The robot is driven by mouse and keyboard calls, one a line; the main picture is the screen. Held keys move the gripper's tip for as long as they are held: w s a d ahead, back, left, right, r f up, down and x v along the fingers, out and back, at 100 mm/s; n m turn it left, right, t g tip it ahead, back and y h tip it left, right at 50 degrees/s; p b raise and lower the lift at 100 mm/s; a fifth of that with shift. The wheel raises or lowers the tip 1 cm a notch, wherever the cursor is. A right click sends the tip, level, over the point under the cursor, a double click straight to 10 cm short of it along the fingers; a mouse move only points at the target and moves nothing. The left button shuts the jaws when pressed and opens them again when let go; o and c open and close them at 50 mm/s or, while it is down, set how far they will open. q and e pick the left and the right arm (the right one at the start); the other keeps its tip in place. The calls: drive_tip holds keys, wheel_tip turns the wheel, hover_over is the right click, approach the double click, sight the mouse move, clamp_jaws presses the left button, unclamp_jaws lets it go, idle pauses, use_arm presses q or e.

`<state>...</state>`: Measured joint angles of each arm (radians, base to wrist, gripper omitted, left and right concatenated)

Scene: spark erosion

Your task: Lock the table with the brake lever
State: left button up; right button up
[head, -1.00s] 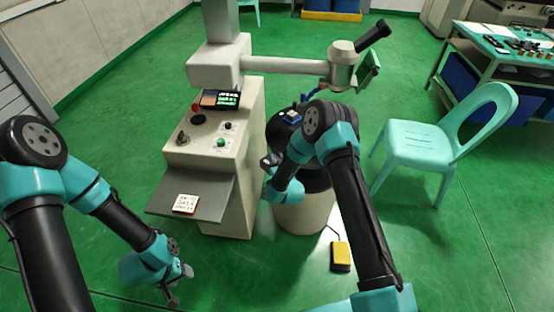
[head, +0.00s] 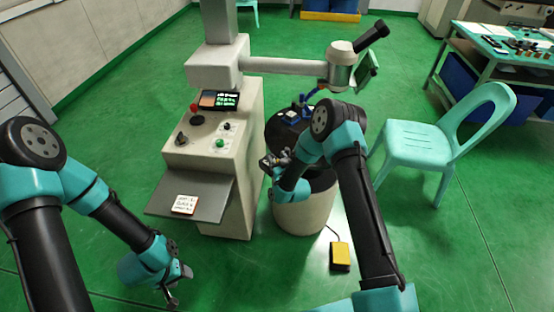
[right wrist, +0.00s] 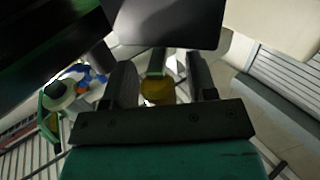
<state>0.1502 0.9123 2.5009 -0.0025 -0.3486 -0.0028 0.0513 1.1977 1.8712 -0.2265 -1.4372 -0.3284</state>
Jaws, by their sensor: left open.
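The work table is a round black top (head: 283,127) on a pale cylindrical base, right of the machine console in the head view. My right gripper (head: 268,160) is at the table's left side, near the console. In the right wrist view, its two dark fingers (right wrist: 160,85) stand apart. A yellowish rounded piece (right wrist: 157,92) shows between them with a gap on either side; I cannot tell whether it is the brake lever. No lever is clearly visible in the head view; my right arm covers part of the table. My left gripper (head: 178,290) hangs open and empty over the floor at lower left.
The console (head: 215,150) has a screen, a red knob and a shelf with a white card (head: 184,204). A horizontal machine arm (head: 285,65) spans above the table. A yellow pedal (head: 340,256) lies on the floor, and a turquoise chair (head: 420,140) stands to the right.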

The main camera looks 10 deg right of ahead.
drive_tip(key=shift+s, duration=0.1)
drive_tip(key=s+d, duration=0.3)
drive_tip(key=s, duration=1.4)
drive_tip(key=s+f+m+g, duration=0.2)
drive_tip(key=s+f+g, duration=0.1)
drive_tip(key=s+g, duration=0.5)
drive_tip(key=s+f+m+g, duration=0.2)
drive_tip(key=s+f+g, duration=0.1)
drive_tip(key=s+g, duration=0.5)
drive_tip(key=s, duration=0.3)
drive_tip(key=shift+s+d+f+g+y, duration=0.15)
drive_tip(key=shift+s+d+g+y, duration=0.15)
drive_tip(key=shift+s+g, duration=0.1)
